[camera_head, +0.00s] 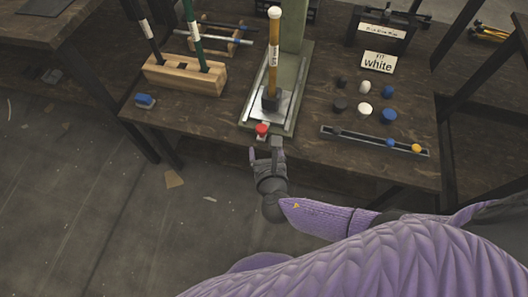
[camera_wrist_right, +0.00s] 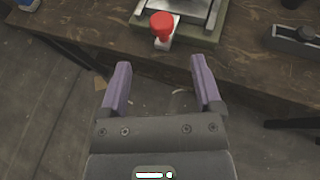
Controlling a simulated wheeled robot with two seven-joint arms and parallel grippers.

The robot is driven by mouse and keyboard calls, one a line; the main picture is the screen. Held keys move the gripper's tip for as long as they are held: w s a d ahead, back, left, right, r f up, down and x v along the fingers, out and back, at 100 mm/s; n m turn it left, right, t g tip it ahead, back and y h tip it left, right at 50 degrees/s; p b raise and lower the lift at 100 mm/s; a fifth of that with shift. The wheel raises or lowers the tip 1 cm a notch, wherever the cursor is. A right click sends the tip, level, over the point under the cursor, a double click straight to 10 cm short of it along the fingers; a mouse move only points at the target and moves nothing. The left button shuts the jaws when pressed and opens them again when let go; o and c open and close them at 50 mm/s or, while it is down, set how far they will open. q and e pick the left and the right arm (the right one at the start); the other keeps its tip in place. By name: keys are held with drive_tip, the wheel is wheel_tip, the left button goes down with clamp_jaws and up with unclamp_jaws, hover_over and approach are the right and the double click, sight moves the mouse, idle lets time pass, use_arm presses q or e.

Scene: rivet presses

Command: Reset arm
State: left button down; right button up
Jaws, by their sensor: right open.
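My right gripper (camera_head: 267,156) is open and empty at the table's front edge, just in front of the press. In the right wrist view its two purple fingers (camera_wrist_right: 161,64) stand apart, with the red knob (camera_wrist_right: 162,24) beyond them and not touched. The press (camera_head: 292,75) has a green base and column, a metal plate and a dark block. An upright wooden handle (camera_head: 273,55) with a white top rises from the block. The red knob also shows in the head view (camera_head: 262,129) at the base's front. My left gripper is out of view.
A wooden block (camera_head: 185,76) holding upright tools and a blue item (camera_head: 144,101) are at left. Floor in front is open.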

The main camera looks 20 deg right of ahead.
drive_tip(key=s+d+f+m+g+p, duration=0.2)
drive_tip(key=s+d+f+m+g, duration=0.1)
drive_tip(key=s+m, duration=0.3)
drive_tip(key=s+d+f+m+g+p, duration=0.2)
drive_tip(key=s+f+m+g, duration=0.2)
drive_tip(key=s, duration=0.4)
drive_tip(key=s+d+f+m+g+p, duration=0.2)
drive_tip(key=s+d+f+m+g, duration=0.1)
drive_tip(key=s+m, duration=0.35)
use_arm(q)
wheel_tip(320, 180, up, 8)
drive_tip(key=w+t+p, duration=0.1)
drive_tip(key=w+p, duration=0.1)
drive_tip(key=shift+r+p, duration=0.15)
drive_tip(key=shift+p, duration=0.15)
use_arm(e)
drive_tip(key=s+d+m+g+y, duration=0.1)
drive_tip(key=s+m+g+y, duration=0.1)
drive_tip(key=s+m, duration=1.2)
drive_tip(key=s+g, duration=0.1)
drive_tip(key=s, duration=0.5)
drive_tip(key=shift+d+f+g, duration=0.25)
drive_tip(key=shift+g, duration=0.15)
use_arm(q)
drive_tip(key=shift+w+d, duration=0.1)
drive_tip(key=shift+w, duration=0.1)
